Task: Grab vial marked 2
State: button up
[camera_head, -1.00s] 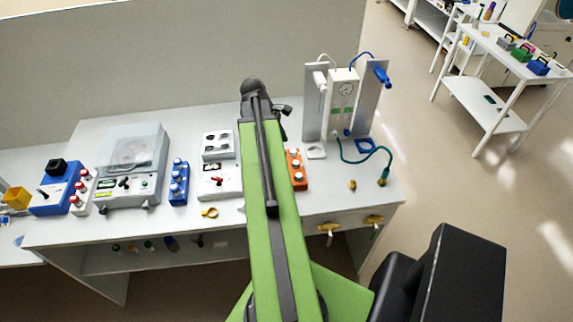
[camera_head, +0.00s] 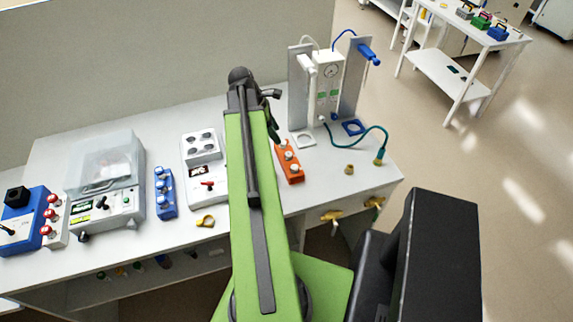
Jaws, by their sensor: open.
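Three small racks of capped vials stand on the white bench (camera_head: 110,255). The orange rack (camera_head: 295,177) has white-capped vials (camera_head: 288,157) and is just right of my arm. The blue rack (camera_head: 166,211) has blue-capped vials (camera_head: 162,186). The white rack (camera_head: 60,240) has red-capped vials (camera_head: 50,214) at the left. I cannot read any number on the vials. My gripper (camera_head: 272,107) is open at the far end of my green arm, above the back of the bench, beyond the orange rack and apart from it. My arm hides part of the bench.
A grey clear-lidded machine (camera_head: 105,180), a blue box (camera_head: 22,225) and a white device with a red switch (camera_head: 206,165) stand on the bench. A gauge unit with upright panels (camera_head: 328,85) and a green hose (camera_head: 372,132) are at the right. Open floor lies right of the bench.

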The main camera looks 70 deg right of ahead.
jog(key=b, duration=0.5)
send_over(288, 154)
jog(key=w+a, duration=0.1)
jog(key=w, duration=0.1)
notch_tip(288, 154, down, 7)
jog(key=shift+r, duration=0.1)
jog(key=shift+s, duration=0.1)
jog(key=b+x, duration=0.5)
grip_shut()
